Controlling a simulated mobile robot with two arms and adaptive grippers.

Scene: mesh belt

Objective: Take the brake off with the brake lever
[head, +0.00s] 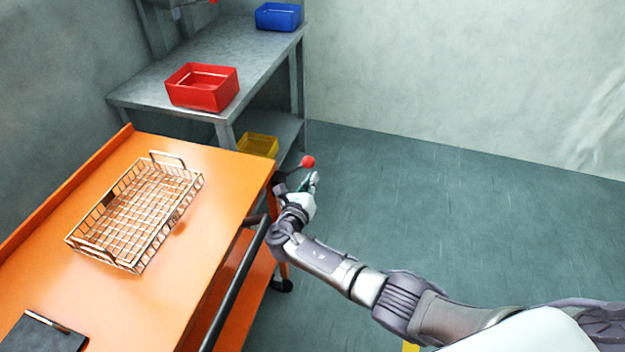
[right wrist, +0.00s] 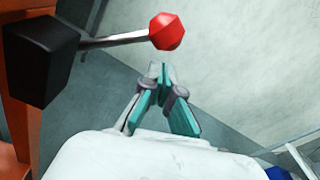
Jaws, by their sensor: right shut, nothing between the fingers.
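The brake lever is a thin metal rod with a red knob (head: 308,162), at the far right corner of the orange cart (head: 215,235). In the right wrist view the red knob (right wrist: 167,31) sits at the end of the rod, which comes out of a black block (right wrist: 40,55) on the cart. My right gripper (head: 315,178) is just below the knob in the head view. In the right wrist view its fingertips (right wrist: 161,68) are together and empty, apart from the knob in the picture. My left gripper is not in view.
A wire basket (head: 192,181) and a dark flat object (head: 40,335) lie on the cart. A black handle bar (head: 235,290) runs along the cart's near side. A grey bench (head: 150,80) with red (head: 203,98) and blue bins stands behind. The floor at right is clear.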

